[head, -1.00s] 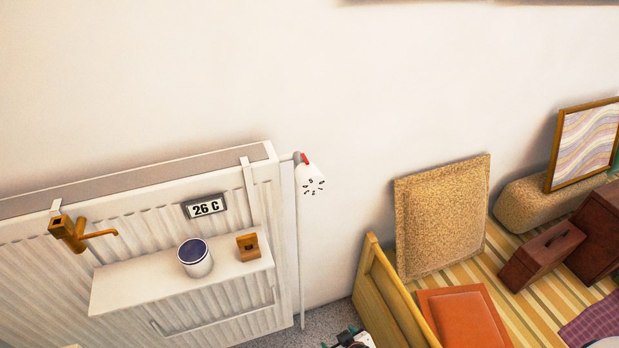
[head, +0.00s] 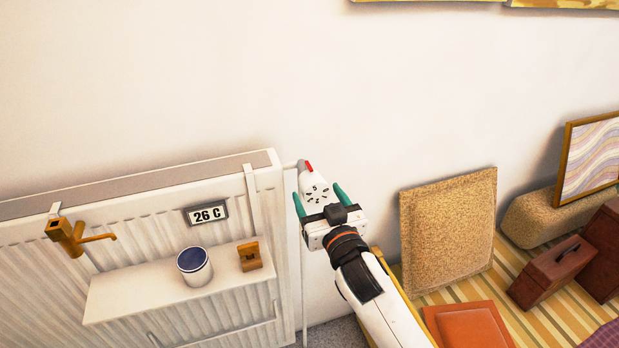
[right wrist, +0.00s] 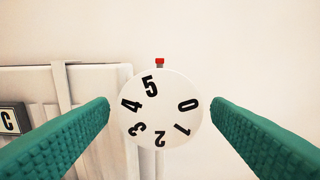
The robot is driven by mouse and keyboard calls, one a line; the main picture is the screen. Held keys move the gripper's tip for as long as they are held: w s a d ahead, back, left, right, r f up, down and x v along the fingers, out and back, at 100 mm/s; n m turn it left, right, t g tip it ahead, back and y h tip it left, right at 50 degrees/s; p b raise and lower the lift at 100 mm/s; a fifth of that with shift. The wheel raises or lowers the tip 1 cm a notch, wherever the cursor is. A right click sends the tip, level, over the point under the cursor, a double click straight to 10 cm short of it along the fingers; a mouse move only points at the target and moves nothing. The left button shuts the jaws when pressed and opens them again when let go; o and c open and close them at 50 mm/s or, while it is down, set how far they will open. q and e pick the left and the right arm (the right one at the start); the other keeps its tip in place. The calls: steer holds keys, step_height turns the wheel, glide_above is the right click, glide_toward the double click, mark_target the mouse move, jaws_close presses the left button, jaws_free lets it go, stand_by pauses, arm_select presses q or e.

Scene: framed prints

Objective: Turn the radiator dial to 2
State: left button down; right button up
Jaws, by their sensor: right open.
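The white radiator dial (head: 314,186) sits at the right end of the radiator (head: 268,220), with a red marker (right wrist: 160,61) at its top. In the right wrist view the dial face (right wrist: 160,108) carries black digits. The 5 is upper left and nearest the marker, the 0 is at right, and the 2 is at the bottom. My right gripper (head: 319,197) is open, its green fingers on either side of the dial. The right wrist view shows clear gaps between the dial and both fingers. My left gripper is not in view.
A shelf (head: 130,295) on the radiator holds a dark-topped white cup (head: 195,268) and a small wooden block (head: 250,257). A 26 C display (head: 207,213) hangs above. A cork-like panel (head: 447,235) leans on the wall at right. The wall above the dial is bare.

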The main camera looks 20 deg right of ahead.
mark_target(310, 181)
steer(key=w, duration=0.6)
steer(key=shift+a+p, duration=0.1)
steer(key=shift+p, duration=0.25)
steer(key=shift+c, duration=0.3)
steer(key=c, duration=0.9)
